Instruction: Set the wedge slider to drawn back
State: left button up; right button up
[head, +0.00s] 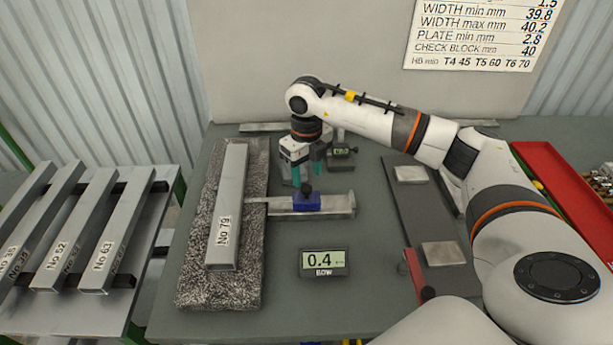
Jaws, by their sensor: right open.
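The wedge slider shows as a blue block (308,202) with a dark knob on top, on a flat metal strip (338,206). The strip's thin left end reaches to the grey bar marked No 79 (231,200); I cannot tell whether it touches or goes under it. My right gripper (307,176) points down with teal fingers, just above and behind the blue block, near its knob. It is open, with nothing seen held in it. The fingertips partly overlap the knob area, so contact is unclear. My left gripper is out of view.
The bar lies on a speckled slab (190,285). A display (323,262) reads 0.4, and a small gauge (343,152) stands behind. A dark plate with two metal blocks (437,215) lies to the right, by a red tray (560,190). More bars lie on a left rack (165,222).

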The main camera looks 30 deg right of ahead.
aim_at(307, 187)
jog(key=shift+a+f+p, duration=0.1)
jog(key=shift+f+p, duration=0.3)
jog(key=shift+f, duration=1.5)
grip_shut()
